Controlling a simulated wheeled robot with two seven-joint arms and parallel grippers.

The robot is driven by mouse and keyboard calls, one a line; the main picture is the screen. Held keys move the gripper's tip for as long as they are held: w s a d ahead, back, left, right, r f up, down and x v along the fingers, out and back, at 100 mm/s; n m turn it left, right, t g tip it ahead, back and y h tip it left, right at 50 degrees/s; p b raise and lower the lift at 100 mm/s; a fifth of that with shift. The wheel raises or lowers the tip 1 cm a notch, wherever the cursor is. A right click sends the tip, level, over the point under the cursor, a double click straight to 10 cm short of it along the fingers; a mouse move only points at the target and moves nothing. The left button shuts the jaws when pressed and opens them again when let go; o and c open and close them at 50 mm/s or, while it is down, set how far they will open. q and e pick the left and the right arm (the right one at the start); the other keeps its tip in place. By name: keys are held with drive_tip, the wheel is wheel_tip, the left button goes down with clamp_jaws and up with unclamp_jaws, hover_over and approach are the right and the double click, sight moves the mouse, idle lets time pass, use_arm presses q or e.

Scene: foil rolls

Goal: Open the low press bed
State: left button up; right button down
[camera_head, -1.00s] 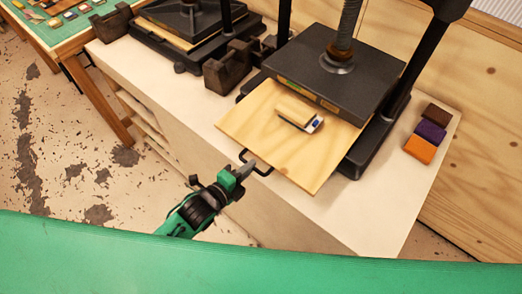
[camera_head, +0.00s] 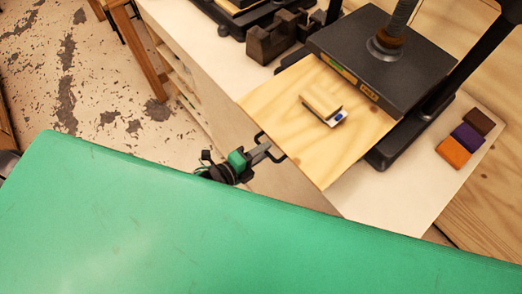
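The low press bed (camera_head: 290,130) is a pale wooden board, slid partly out from under the dark upper plate (camera_head: 385,68) of the nearer press. A block with a pale wooden top (camera_head: 322,102) sits on it, with a small white and blue part at its side. A black loop handle (camera_head: 279,159) is at the bed's front edge. My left gripper (camera_head: 264,150) is at this handle with its fingers close together, and appears shut on it. The fine contact is too small to see clearly. My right gripper is not in view.
A green surface (camera_head: 180,225) fills the foreground and partly hides my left arm. Orange (camera_head: 453,152), purple (camera_head: 467,137) and brown (camera_head: 479,121) blocks lie right of the press on the pale bench. A dark metal block (camera_head: 270,42) and another press base (camera_head: 245,15) stand behind left.

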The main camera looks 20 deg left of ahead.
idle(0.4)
use_arm(q)
drive_tip(key=b+v, duration=0.4)
drive_tip(key=v, duration=0.9)
drive_tip(key=shift+s+a+r, duration=0.15)
drive_tip(key=shift+s+a, duration=0.05)
drive_tip(key=shift+s, duration=0.15)
